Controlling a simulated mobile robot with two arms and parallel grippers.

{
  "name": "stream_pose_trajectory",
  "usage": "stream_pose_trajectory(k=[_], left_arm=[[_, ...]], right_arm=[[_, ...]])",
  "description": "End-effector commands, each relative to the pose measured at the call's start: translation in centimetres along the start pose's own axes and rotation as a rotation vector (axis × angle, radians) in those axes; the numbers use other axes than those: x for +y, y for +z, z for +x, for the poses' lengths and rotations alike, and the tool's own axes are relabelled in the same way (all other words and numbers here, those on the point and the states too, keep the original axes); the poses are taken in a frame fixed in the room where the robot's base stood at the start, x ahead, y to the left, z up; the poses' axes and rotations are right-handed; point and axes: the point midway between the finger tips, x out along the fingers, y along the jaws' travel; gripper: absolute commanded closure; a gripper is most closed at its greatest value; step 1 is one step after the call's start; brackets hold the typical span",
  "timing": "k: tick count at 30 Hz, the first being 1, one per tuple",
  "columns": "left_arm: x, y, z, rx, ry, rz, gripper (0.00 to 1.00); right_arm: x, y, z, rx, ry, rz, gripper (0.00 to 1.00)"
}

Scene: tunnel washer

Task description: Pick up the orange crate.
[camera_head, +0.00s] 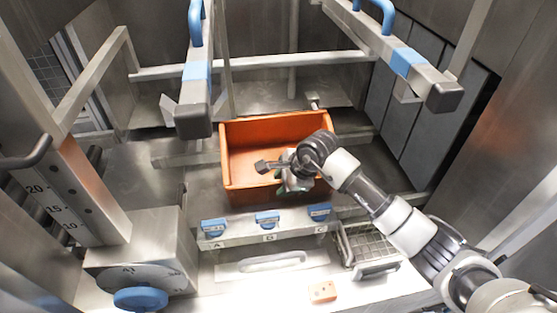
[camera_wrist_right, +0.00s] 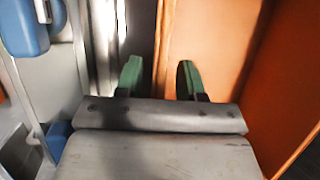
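The orange crate (camera_head: 270,130) stands upright in the metal frame in the middle of the head view, open at the top. My right gripper (camera_head: 288,187) is at its front wall, right of the middle, and hides part of that wall. In the right wrist view, the crate (camera_wrist_right: 215,45) fills the right side. My right gripper (camera_wrist_right: 158,80) shows two green-padded fingers spread apart there. The crate's wall edge runs between them, one finger on each side. I see no clear grip on the wall. My left gripper is not in view.
Blue latches (camera_head: 267,219) labelled A, B and C line the ledge in front of the crate. A wire basket (camera_head: 365,245) and a small orange block (camera_head: 322,291) lie nearer. Metal bars with blue handles (camera_head: 196,25) rise at both sides. A blue knob (camera_head: 140,298) is front left.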

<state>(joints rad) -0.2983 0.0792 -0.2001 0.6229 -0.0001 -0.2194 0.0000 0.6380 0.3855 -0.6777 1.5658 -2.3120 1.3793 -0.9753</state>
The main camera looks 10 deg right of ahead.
Motion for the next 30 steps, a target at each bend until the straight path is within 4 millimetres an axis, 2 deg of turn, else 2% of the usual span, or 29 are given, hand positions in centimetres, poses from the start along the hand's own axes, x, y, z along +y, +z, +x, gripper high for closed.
stream_pose_trajectory(k=[1,6,9,23,26,30], left_arm=[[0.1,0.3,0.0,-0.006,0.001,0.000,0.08],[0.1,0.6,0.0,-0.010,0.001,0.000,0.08],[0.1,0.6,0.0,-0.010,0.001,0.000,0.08],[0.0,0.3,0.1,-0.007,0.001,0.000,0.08],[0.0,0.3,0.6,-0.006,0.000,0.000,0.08],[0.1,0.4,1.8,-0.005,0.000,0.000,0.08]], right_arm=[[0.0,0.0,0.0,0.000,0.000,0.000,0.62],[0.0,0.0,0.0,0.000,0.000,0.000,0.88],[0.0,0.0,0.0,0.000,0.000,0.001,1.00],[-0.2,0.1,-0.3,-0.002,-0.005,-0.002,1.00],[-0.5,0.4,-1.0,-0.002,-0.008,-0.004,1.00],[-1.2,1.2,-3.1,-0.001,-0.011,-0.005,1.00]])
